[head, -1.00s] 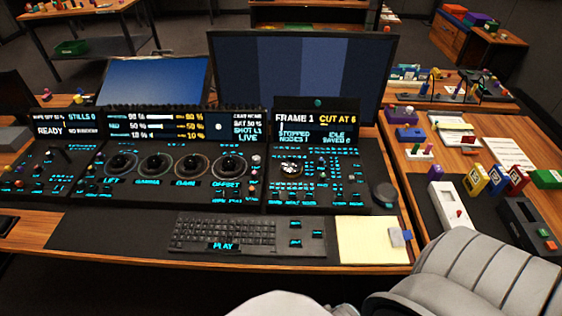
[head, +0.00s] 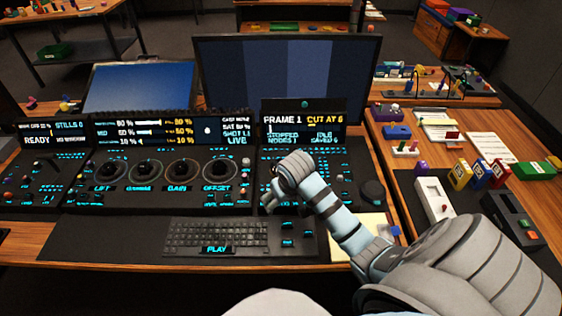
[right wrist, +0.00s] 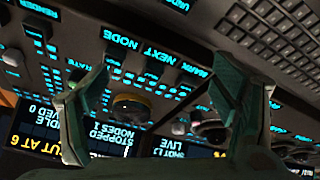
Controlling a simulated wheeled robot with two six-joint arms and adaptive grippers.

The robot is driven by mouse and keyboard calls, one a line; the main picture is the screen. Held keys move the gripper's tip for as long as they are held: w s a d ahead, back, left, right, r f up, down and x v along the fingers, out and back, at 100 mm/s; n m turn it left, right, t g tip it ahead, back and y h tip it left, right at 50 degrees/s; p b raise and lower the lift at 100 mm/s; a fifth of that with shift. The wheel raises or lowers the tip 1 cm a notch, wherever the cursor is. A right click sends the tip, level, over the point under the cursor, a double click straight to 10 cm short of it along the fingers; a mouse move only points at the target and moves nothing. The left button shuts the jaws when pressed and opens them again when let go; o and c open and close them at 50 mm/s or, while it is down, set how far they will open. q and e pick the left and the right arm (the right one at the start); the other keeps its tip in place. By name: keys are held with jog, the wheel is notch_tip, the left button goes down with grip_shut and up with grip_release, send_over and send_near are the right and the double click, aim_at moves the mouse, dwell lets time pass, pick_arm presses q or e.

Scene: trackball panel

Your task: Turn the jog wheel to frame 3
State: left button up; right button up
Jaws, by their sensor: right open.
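The small display (head: 303,128) above the right panel (head: 345,160) reads FRAME 1, CUT AT 6, STOPPED, NODES 1. In the head view my right gripper (head: 270,201) is over that panel, and my wrist hides the jog wheel. In the right wrist view my right gripper (right wrist: 160,78) is open and empty, its two fingers spread above the panel. A round dark knob with a yellowish edge, seemingly the jog wheel (right wrist: 130,107), shows beyond and between the fingers, apart from them. My left gripper is not in view.
Buttons labelled MARK, NEXT and NODE (right wrist: 135,52) lie close to the fingertips. The grading knobs (head: 180,171) are left of my gripper. The keyboard (head: 217,237) lies in front. A dark round knob (head: 372,191) sits at the panel's right edge.

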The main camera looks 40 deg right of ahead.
jog(key=w+d+r+m, duration=0.3)
jog(key=w+d+r, duration=0.3)
jog(key=w+r, duration=0.3)
jog(key=b+x, duration=0.2)
jog(key=x, duration=0.4)
jog(key=b+x, duration=0.2)
jog(key=x, duration=0.4)
jog(key=shift+d+f+b, duration=0.3)
jog(key=shift+b, duration=0.05)
jog(key=shift+r, duration=0.1)
jog(key=c, duration=1.2)
